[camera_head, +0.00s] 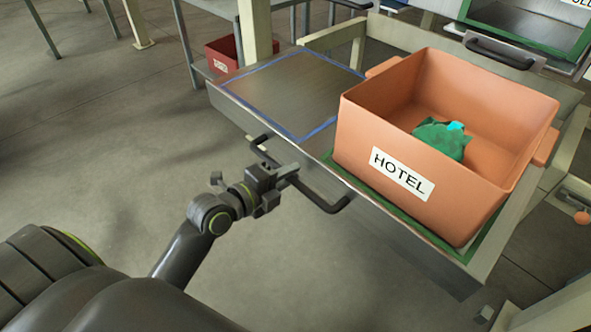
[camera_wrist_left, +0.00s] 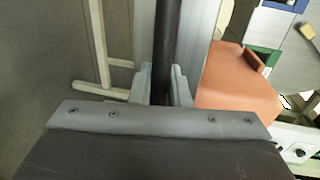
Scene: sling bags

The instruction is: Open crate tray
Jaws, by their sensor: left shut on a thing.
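The crate tray (camera_head: 275,138) is a grey metal tray with a dark bar handle (camera_head: 318,197) along its front edge. An orange crate (camera_head: 352,145) labelled HOTEL stands on the tray's right part, with a crumpled teal item (camera_head: 440,140) inside. My left gripper (camera_head: 286,178) is shut on the handle near its middle. In the left wrist view the dark handle bar (camera_wrist_left: 165,50) runs between the two fingers (camera_wrist_left: 163,85), and the orange crate (camera_wrist_left: 235,80) shows to the right. My right gripper is not in view.
A blue-outlined empty area (camera_head: 290,90) lies on the tray left of the crate. A red bin (camera_head: 222,55) stands behind under the bench. A second handle (camera_head: 500,50) shows beyond the crate. The floor (camera_head: 130,150) at left is clear.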

